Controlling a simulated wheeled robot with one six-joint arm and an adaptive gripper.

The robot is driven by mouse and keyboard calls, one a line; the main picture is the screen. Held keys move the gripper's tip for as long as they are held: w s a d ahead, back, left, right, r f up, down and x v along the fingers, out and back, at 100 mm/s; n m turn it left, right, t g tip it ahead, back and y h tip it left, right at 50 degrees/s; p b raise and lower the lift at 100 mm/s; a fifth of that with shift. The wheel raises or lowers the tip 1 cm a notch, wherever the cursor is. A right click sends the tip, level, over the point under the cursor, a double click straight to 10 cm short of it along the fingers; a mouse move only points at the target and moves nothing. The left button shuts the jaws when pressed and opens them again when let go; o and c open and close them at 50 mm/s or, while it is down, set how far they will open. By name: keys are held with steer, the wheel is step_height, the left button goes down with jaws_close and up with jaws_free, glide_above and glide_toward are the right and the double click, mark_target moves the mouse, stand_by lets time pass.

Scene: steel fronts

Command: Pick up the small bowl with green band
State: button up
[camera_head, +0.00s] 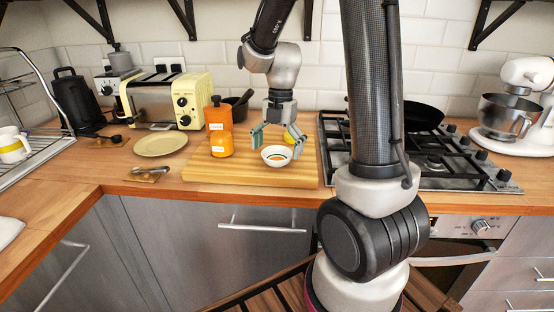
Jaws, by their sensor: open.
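The small bowl with a green band (276,157) is white and stands upright on the wooden cutting board (215,172), near its right side. Something orange shows inside the bowl. My gripper (277,145) is open and points down just above and behind the bowl. One finger is to the left of the bowl and the other is to its right. I cannot tell whether either finger touches the bowl.
A yellow thing (291,136) sits behind the right finger. A dark pot (239,108) is behind the bottles. The gas hob (455,160) is to the right. A plate (160,144) lies left.

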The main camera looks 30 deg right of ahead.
steer(key=shift+f, duration=0.8)
steer(key=c, duration=1.1)
steer(key=shift+r, duration=0.1)
